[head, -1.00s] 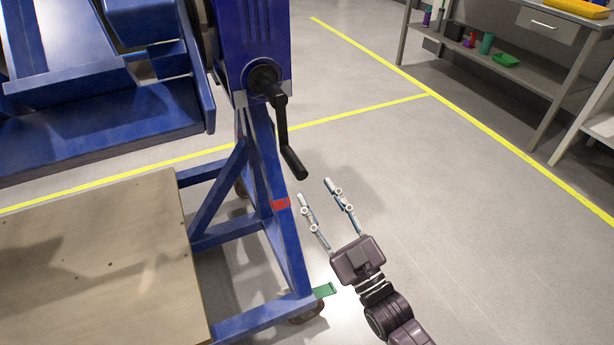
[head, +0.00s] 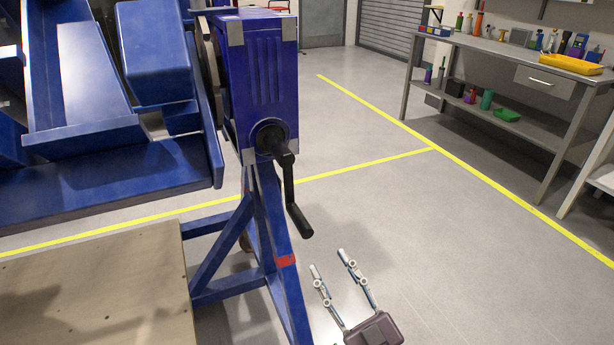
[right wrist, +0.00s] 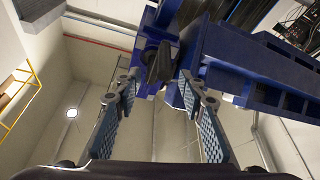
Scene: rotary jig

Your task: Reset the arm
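My right gripper (head: 329,263) is open and empty at the bottom of the head view, below and to the right of the crank handle. Its two fingers also show spread apart in the right wrist view (right wrist: 156,85), with nothing between their pads. The black crank handle (head: 292,190) hangs from the blue gearbox (head: 265,75) of the rotary jig, its grip pointing down and right. In the right wrist view the handle (right wrist: 160,62) shows beyond the fingertips, apart from them. My left gripper is not in view.
The blue jig frame (head: 222,252) and a wooden platform (head: 95,290) stand at left. A workbench (head: 500,62) with bottles and a yellow tray (head: 571,64) is at back right. The grey floor right of the jig is clear, crossed by yellow lines.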

